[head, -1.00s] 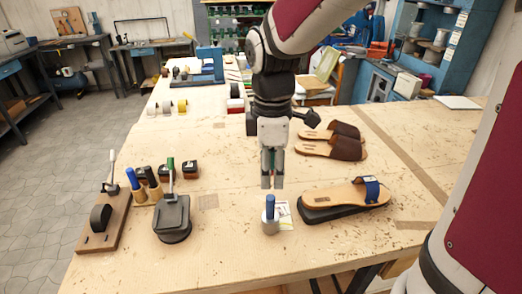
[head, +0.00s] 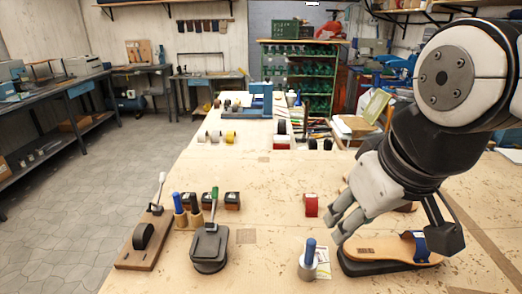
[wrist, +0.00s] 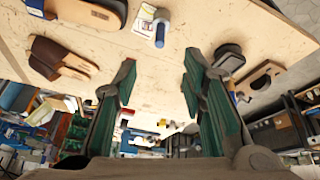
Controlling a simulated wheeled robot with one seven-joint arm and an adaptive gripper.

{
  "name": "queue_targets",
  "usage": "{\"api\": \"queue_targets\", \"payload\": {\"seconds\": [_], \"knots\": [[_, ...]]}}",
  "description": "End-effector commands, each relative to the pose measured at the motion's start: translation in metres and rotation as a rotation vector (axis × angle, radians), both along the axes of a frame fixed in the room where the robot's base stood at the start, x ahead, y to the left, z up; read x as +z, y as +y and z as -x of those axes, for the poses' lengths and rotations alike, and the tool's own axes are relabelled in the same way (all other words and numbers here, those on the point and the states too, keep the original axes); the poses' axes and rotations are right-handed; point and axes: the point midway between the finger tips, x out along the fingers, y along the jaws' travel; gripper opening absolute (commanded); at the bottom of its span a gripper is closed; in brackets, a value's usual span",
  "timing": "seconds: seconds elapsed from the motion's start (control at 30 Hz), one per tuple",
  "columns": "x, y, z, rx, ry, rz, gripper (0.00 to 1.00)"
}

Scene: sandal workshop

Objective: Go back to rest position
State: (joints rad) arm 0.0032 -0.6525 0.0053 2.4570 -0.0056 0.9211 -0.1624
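My gripper (head: 338,222) is at the right of the head view, raised over the workbench (head: 275,230) and tilted, with its fingers toward the lower left. In the wrist view my gripper (wrist: 160,62) has its two green-padded fingers well apart, with nothing between them. In the head view, a tan sandal with a blue strap (head: 385,247) lies on a dark base below and right of the fingers.
A blue-handled tool in a pale cup (head: 309,262) stands just left of the sandal. A dark press-like tool with a green handle (head: 209,245) and a wooden stand with a black wheel (head: 145,238) are at the left. The bench middle is mostly clear.

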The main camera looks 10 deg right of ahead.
Motion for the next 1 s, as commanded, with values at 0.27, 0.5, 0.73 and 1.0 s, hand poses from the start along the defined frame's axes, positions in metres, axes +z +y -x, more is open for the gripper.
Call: {"api": "queue_targets", "payload": {"seconds": [0.27, 0.5, 0.73, 1.0], "knots": [[0.001, 0.0, 0.016, -0.147, -0.065, -0.077, 0.38], [0.001, 0.0, 0.016, -0.15, -0.064, -0.078, 0.38], [0.002, 0.0, 0.016, -0.149, -0.064, -0.078, 0.38], [0.002, 0.0, 0.016, -0.149, -0.064, -0.078, 0.38]]}}
